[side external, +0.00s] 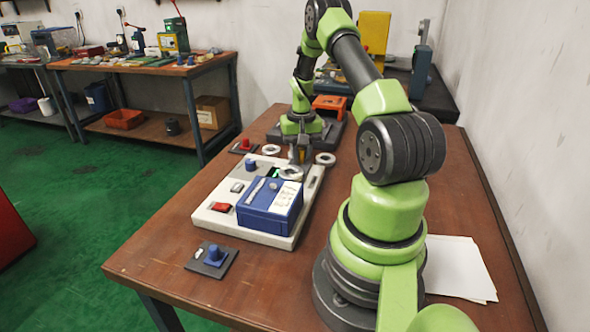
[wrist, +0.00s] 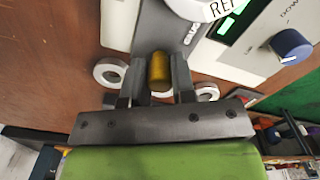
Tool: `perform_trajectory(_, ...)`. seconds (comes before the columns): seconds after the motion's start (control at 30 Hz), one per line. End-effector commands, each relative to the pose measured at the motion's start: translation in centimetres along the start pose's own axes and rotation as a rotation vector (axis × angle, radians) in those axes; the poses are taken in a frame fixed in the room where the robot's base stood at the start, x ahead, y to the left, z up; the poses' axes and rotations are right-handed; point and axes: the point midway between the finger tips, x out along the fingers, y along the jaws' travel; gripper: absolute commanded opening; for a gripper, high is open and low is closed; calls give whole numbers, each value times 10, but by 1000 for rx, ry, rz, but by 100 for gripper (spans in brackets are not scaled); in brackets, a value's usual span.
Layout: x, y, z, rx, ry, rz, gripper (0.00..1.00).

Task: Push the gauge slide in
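The gauge slide is a dark grey bar (wrist: 165,30) with "GAUGE" lettering and a brass-yellow knob (wrist: 158,72) in the wrist view. My gripper (wrist: 160,68) has one finger on each side of this knob and appears shut on it. In the side view my gripper (side external: 301,158) is low at the far end of the white gauge unit (side external: 218,218); there the slide is mostly hidden by it. A white ring marked "REF" (wrist: 205,8) sits on the unit beside the slide. A green display (wrist: 235,20) and a blue knob (wrist: 290,44) are on the unit's panel.
A blue box (side external: 270,207) and a red switch (side external: 221,208) are on the unit. Loose rings (side external: 271,149) (side external: 325,159) lie on the table near my gripper. A dark plate with a blue peg (side external: 212,260) stands in front; one with a red peg (side external: 244,146) is behind.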

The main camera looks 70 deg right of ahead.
Motion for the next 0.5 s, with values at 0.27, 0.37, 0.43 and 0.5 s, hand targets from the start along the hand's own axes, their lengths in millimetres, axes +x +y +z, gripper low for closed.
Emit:
perform_trajectory(0.27, 0, -3, 5, -2, -1, 0, 7)
perform_trajectory(0.37, 0, -7, 11, -2, -1, 0, 7)
perform_trajectory(0.43, 0, -9, 15, -3, -2, 0, 7)
perform_trajectory(0.5, 0, -11, 19, -2, -2, 0, 7)
